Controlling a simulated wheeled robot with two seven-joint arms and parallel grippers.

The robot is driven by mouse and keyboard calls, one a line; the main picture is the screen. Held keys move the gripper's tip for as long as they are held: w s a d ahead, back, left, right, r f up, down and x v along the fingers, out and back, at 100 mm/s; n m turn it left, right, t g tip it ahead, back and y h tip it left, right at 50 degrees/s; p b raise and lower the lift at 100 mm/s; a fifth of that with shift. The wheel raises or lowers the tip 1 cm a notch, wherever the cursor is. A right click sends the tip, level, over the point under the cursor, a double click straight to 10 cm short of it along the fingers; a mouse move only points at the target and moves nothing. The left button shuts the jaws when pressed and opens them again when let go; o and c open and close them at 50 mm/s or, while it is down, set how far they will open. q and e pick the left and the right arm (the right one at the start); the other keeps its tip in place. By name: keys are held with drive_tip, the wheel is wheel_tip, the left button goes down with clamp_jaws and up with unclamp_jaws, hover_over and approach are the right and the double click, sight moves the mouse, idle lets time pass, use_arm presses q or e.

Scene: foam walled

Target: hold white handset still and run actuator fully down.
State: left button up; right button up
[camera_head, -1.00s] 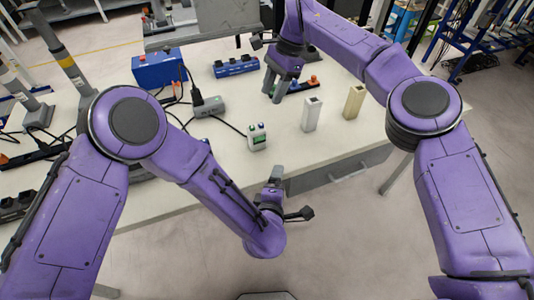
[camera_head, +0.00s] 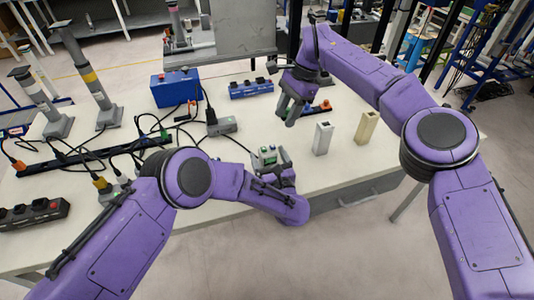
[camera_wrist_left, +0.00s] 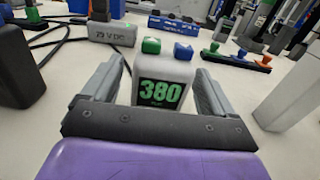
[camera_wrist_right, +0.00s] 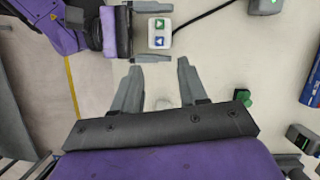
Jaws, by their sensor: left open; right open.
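The white handset (camera_head: 267,155) stands upright near the table's front edge. In the left wrist view the handset (camera_wrist_left: 163,85) shows a green and a blue button on top and a green display reading 380. My left gripper (camera_head: 273,167) is open, its fingers on either side of the handset with visible gaps. In the right wrist view the handset (camera_wrist_right: 159,33) lies just beyond the fingertips of my right gripper (camera_wrist_right: 159,70), which is open and empty. In the head view the right gripper (camera_head: 289,113) is above the table behind the handset. I cannot tell which device is the actuator.
A grey box (camera_head: 222,126) lies behind the handset, with cables around it. White (camera_head: 322,138) and beige (camera_head: 366,128) blocks stand to the right. A blue box (camera_head: 176,88) and grey columns (camera_head: 85,70) are further back. A black power strip (camera_head: 95,155) lies left.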

use_arm(q)
drive_tip(key=shift+x, duration=1.25)
drive_tip(key=c, duration=1.1)
drive_tip(key=shift+c, duration=0.2)
use_arm(e)
clamp_jaws()
